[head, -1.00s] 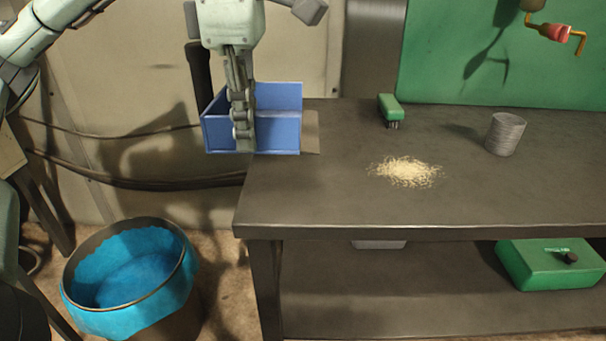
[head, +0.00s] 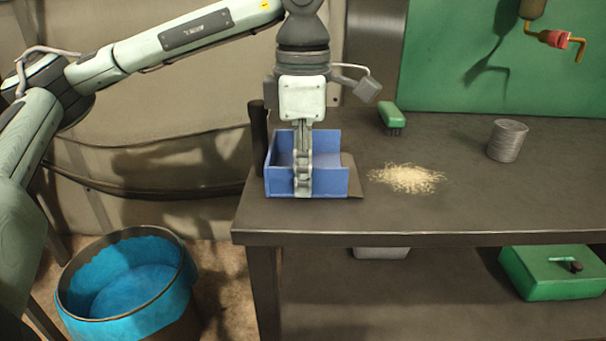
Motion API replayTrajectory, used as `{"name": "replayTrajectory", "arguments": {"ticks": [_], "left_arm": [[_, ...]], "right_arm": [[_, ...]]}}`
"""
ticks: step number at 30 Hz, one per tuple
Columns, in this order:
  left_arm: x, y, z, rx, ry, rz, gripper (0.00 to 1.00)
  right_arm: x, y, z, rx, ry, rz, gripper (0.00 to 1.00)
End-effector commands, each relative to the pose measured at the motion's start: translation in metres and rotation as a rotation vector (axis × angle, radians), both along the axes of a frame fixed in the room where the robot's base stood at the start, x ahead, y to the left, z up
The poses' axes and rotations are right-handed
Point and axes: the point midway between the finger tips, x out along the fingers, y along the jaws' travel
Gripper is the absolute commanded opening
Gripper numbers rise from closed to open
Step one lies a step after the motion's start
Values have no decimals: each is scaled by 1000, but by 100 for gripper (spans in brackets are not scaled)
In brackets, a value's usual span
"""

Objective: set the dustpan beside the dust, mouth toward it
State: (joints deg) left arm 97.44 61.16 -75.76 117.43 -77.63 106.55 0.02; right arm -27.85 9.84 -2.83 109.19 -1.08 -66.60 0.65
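The blue dustpan (head: 328,183) is at the left end of the workbench, its dark handle (head: 258,138) pointing left and its grey lip (head: 353,178) facing right. The pale dust pile (head: 406,179) lies on the bench just right of the lip, with a small gap between. My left gripper (head: 303,184) points down at the dustpan, its fingers seen edge-on over the near blue wall; it is shut on the dustpan, which moves with it. Whether the pan's underside touches the bench is hard to tell. My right gripper is not in view.
A green brush (head: 391,116) lies behind the dust. A grey ribbed can (head: 507,141) stands to the right. A blue-lined bin (head: 128,280) is on the floor at left. A green box (head: 552,275) is on the lower shelf. The front right benchtop is clear.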

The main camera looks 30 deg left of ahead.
Motion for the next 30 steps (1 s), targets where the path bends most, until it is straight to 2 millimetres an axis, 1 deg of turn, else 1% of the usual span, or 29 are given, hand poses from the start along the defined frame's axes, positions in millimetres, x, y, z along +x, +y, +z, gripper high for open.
{"name": "replayTrajectory", "arguments": {"ticks": [5, 8, 9, 14, 22, 25, 26, 27, 29, 30], "left_arm": [[0, 0, -2, 0, 0, 0, 0], [0, 0, -3, 0, 0, 0, 0], [0, 0, -3, 0, 1, 0, 6], [0, 0, -3, 1, 1, 0, 26], [0, 0, -2, 1, 1, 0, 26], [0, 0, 1, 0, 0, 0, 26], [0, 0, 3, 1, -1, 0, 26], [1, 0, 7, -1, -3, 0, 26], [0, -1, 16, -1, -3, -1, 26], [0, -1, 24, -1, -3, -1, 26]], "right_arm": [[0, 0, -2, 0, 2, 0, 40], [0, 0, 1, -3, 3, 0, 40], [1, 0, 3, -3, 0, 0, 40], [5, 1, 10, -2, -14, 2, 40], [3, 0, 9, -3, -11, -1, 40], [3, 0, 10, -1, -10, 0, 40], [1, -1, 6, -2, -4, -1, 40], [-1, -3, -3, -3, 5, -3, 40], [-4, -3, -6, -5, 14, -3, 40], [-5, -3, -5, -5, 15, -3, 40]]}}
